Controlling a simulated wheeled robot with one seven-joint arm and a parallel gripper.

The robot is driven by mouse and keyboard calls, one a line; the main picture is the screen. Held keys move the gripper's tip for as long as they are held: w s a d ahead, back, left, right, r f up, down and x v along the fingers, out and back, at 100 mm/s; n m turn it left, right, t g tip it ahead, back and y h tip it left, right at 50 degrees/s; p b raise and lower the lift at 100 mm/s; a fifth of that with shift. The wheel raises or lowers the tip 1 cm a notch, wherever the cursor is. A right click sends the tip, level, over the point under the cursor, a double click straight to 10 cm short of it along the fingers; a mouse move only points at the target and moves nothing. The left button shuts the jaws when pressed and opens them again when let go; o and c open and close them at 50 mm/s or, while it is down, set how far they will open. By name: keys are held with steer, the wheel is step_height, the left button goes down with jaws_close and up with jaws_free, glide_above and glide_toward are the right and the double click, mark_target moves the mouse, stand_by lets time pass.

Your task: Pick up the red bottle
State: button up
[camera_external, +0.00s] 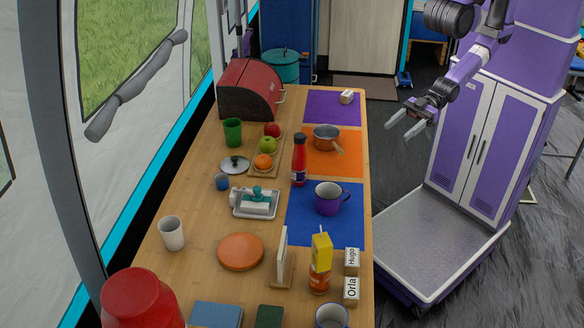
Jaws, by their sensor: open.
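The red bottle (299,161) stands upright on the wooden table, at the left edge of the orange mat (350,163) near the blue mat. It has a dark cap and a label low on its body. My gripper (401,128) is open and empty, out past the table's right edge and above the floor. It is to the right of the bottle, well apart from it.
A butter dish (255,203) and a juice carton (320,265) are nearer the camera. A red bread box (250,90) stands farther back.

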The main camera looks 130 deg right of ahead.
steer(key=m+g+h+p, duration=0.2)
steer(key=m+h+p, duration=0.6)
steer(key=h, duration=0.4)
glide_above(300, 160)
steer(key=d+b, duration=0.1)
steer(key=d, duration=0.3)
steer(key=shift+m, duration=0.5)
steer(key=f, duration=0.7)
steer(key=shift+s+a, duration=0.15)
steer(key=shift+a, duration=0.1)
steer(key=shift+w+d+f, duration=0.15)
steer(key=shift+w+d, duration=0.25)
jaws_close()
